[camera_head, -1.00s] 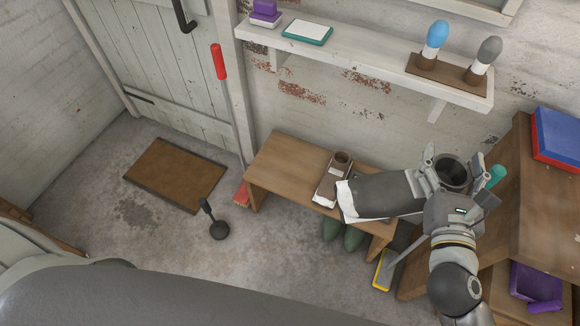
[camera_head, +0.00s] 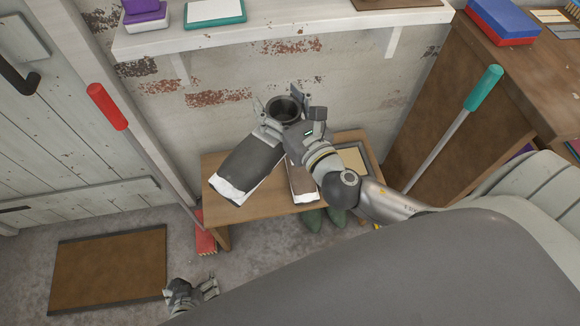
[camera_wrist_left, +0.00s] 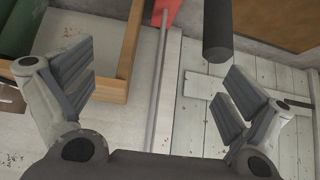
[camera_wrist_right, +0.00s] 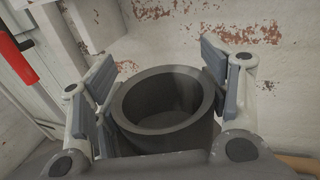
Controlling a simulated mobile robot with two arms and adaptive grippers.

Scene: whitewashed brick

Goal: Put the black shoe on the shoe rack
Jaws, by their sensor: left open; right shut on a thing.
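The black shoe (camera_head: 250,163), dark with a white sole edge, is in the head view over the left part of the low wooden rack (camera_head: 279,204). Its toe points to the lower left. I cannot tell whether it touches the top. My right gripper (camera_head: 288,118) is shut on its round upper opening; the right wrist view shows this black shoe opening (camera_wrist_right: 165,108) between the fingers (camera_wrist_right: 160,75). My left gripper (camera_head: 190,292) is open and empty, low in front of the rack; its spread fingers (camera_wrist_left: 160,88) show in the left wrist view.
A brown shoe (camera_head: 302,182) stands on the rack, right of the black shoe, with a tray (camera_head: 352,160) beside it. Green boots (camera_head: 312,219) stand below. A red-handled broom (camera_head: 108,106) leans at the left, a teal-handled tool (camera_head: 484,88) at the right. A wall shelf (camera_head: 290,32) hangs above.

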